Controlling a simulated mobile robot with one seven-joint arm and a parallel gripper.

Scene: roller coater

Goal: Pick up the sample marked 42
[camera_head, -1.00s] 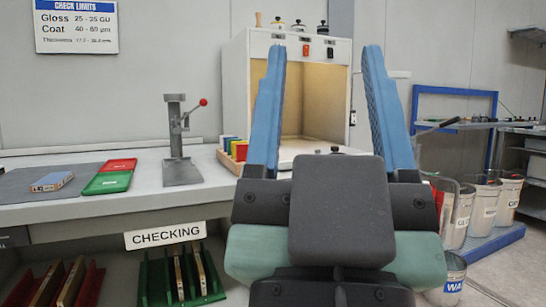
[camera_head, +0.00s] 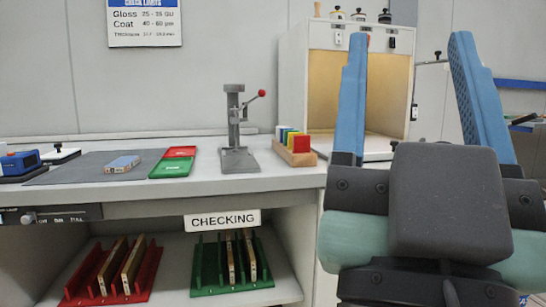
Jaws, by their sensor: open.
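A small block with a blue top and a pale wooden edge (camera_head: 122,164) lies flat on the grey mat (camera_head: 70,172) on the bench. A mark shows on its front edge, too small to read surely now. More wood-edged panels stand in the red rack (camera_head: 146,285) and the green rack (camera_head: 268,281) below the bench. Their marks cannot be read. My gripper (camera_head: 410,42) is at the right, with its two blue fingers pointing up and spread wide. It is empty and well to the right of the block, apart from it.
Red (camera_head: 181,151) and green (camera_head: 171,168) trays lie right of the mat. A grey lever stand (camera_head: 239,155) and a wooden holder of coloured blocks (camera_head: 300,156) stand further right. A blue device (camera_head: 20,163) is at the left. A lit cabinet (camera_head: 292,75) stands behind my gripper.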

